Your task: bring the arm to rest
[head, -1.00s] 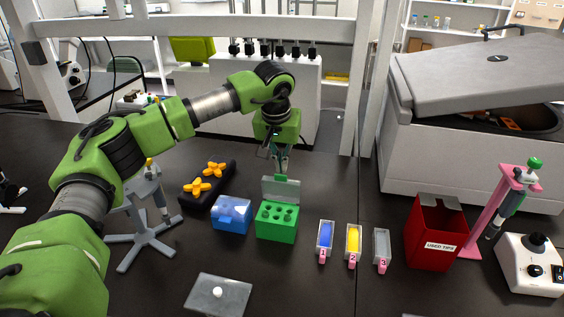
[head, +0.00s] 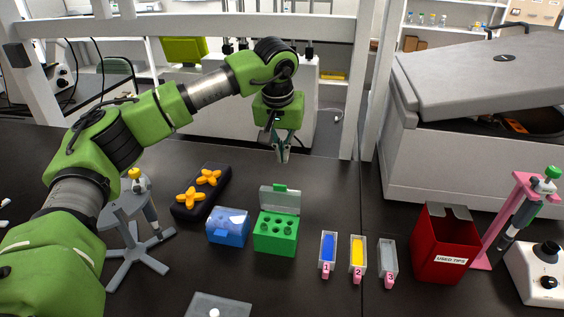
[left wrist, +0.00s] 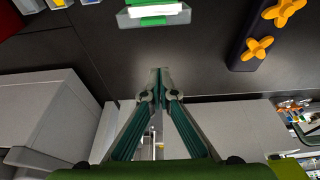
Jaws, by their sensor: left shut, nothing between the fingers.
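My left arm reaches in from the left in the head view. My left gripper (head: 283,158) points down over the back of the dark bench, behind the green tube rack (head: 275,236) with its raised lid. It is shut and empty, apart from the rack. In the left wrist view the fingertips (left wrist: 160,72) meet with nothing between them, and part of the green rack (left wrist: 153,20) shows at the top edge. My right gripper is in neither view.
A blue box (head: 229,227) and a black holder (head: 190,212) with orange pieces are left of the rack. A grey pipette stand (head: 135,245) is near my arm. Numbered troughs (head: 327,255), a red used-tips bin (head: 445,245) and a large lidded machine (head: 430,165) are right.

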